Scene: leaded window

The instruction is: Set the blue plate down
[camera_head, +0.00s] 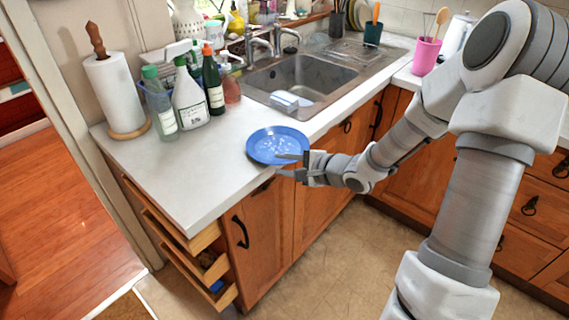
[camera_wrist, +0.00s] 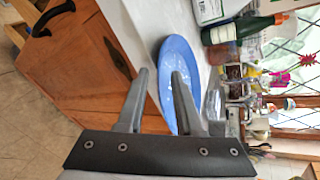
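The blue plate (camera_head: 272,141) lies face up and looks flat on the light grey counter, close to its front edge; part of its rim seems to reach the edge. My gripper (camera_head: 283,165) is at the plate's near side, in front of the counter edge. Its two fingers are spread apart, one level with the plate rim and one lower. In the wrist view the plate (camera_wrist: 180,55) shows beyond and between the fingers, and the right finger covers part of it. I see a gap between the fingers (camera_wrist: 160,76) and no clear grip on the rim.
Bottles (camera_head: 189,100) and a paper towel roll (camera_head: 114,92) stand at the counter's left. The sink (camera_head: 305,75) is behind the plate. Drawers (camera_head: 205,265) stand partly open below the left end. Bare counter (camera_head: 190,165) lies left of the plate.

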